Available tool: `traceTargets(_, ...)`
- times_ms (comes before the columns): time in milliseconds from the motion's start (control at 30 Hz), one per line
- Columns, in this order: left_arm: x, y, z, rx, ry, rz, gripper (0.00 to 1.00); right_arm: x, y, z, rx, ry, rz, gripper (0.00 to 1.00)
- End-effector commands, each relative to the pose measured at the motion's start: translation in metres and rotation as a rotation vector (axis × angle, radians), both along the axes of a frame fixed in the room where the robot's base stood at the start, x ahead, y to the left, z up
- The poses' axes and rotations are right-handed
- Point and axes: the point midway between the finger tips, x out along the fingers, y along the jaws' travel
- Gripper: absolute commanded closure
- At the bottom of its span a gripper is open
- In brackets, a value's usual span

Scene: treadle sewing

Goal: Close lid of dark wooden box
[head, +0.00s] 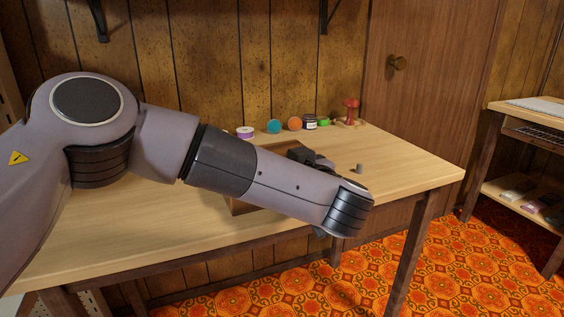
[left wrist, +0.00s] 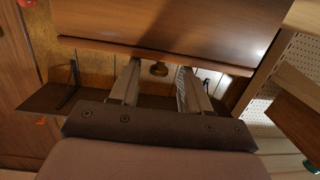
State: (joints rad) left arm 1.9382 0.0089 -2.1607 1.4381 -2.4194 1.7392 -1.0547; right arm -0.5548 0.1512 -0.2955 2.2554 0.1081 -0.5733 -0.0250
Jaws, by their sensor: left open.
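A wooden box (head: 237,208) stands on the table, mostly hidden behind my left arm in the head view; only bits of its side show below the forearm. In the left wrist view a broad dark brown wooden panel (left wrist: 160,28), seemingly part of the box, fills the top. A small round knob (left wrist: 159,69) shows at its lower edge. My left gripper (left wrist: 157,75) is open, its two fingers on either side of the knob in this view. I cannot tell whether they touch it. The lid's angle is hidden. My right gripper is not in view.
A small grey piece (head: 359,168) lies near the wrist. The right tabletop is mostly clear.

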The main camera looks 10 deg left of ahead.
Motion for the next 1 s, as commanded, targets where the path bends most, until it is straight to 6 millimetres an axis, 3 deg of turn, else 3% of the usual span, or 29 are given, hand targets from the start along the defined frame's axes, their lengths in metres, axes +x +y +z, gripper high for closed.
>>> traceTargets(167,-0.010,-0.009,0.003,0.000,0.001,-0.004,0.53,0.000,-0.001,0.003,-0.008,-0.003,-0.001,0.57)
traceTargets(533,-0.053,-0.039,0.008,0.001,0.000,-0.002,0.53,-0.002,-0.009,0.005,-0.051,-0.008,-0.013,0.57)
traceTargets(867,-0.057,-0.042,0.008,0.000,0.000,0.001,0.53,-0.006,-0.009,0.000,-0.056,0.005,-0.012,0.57)
traceTargets(1000,-0.057,-0.042,0.016,0.000,-0.001,0.000,0.53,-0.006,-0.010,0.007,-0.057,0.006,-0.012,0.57)
